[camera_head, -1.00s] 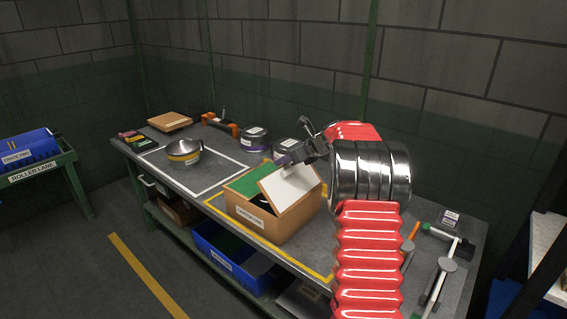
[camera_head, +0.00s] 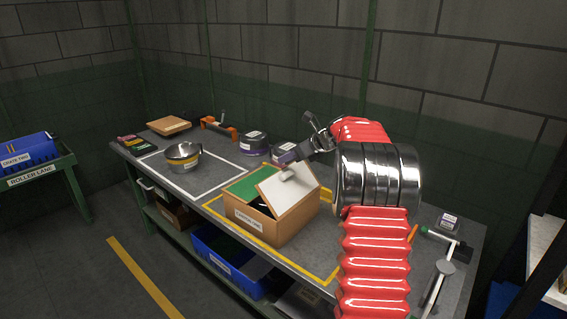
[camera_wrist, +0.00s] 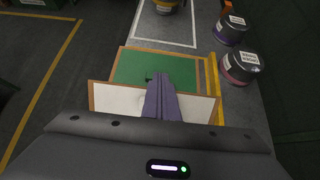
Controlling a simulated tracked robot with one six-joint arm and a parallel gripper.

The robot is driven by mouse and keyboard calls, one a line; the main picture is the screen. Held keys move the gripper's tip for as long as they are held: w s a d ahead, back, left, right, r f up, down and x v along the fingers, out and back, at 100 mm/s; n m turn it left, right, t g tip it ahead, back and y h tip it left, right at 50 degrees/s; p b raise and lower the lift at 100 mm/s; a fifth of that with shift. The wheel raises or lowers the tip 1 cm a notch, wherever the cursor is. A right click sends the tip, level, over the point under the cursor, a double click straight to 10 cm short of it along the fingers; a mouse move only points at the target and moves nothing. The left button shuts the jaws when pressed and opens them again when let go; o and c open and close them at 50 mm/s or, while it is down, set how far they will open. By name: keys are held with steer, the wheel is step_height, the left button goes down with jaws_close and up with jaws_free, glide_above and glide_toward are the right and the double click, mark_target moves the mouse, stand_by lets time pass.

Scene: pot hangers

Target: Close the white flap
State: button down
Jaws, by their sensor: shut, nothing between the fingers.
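The wooden box (camera_head: 245,222) stands on the workbench inside a yellow outline. Its green flap (camera_head: 252,186) lies about flat over the left part of the top. The white flap (camera_head: 284,195) is tilted up over the right part, with a dark gap under its edge. A pale knob-like part (camera_head: 287,173) shows on the flap.
Labelled tins (camera_head: 253,143) and an orange-handled tool (camera_head: 218,127) stand behind. Tools (camera_head: 440,268) lie right of my arm.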

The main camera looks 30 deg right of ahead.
step_height(320, 180, up, 10)
steer(key=shift+s+r, duration=0.25)
steer(key=shift+s, duration=0.05)
steer(key=shift+d, duration=0.15)
